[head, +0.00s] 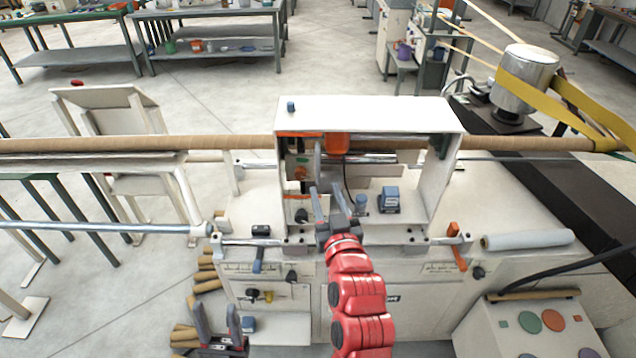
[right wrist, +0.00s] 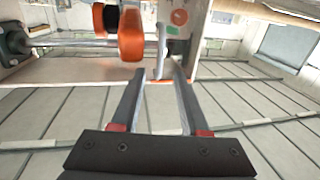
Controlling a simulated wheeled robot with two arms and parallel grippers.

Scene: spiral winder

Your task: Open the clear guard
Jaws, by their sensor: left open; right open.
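The white machine housing (head: 368,115) is open towards me, with rollers and orange parts inside. I cannot make out a clear guard panel for certain. A narrow pale upright piece (head: 318,160) stands inside the housing. It also shows in the right wrist view (right wrist: 162,45), just beyond and between the fingertips; I cannot tell whether it belongs to the guard. My right gripper (head: 329,193) is open in front of the housing, its fingers pointing in; it also shows in the right wrist view (right wrist: 161,82). My left gripper (head: 216,312) is open and empty, low at the front left.
A long brown tube (head: 130,144) runs through the housing. An orange block (head: 337,143) hangs near the right gripper; it also shows in the right wrist view (right wrist: 131,36). A film roll (head: 528,240) and a button panel (head: 540,325) are at right.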

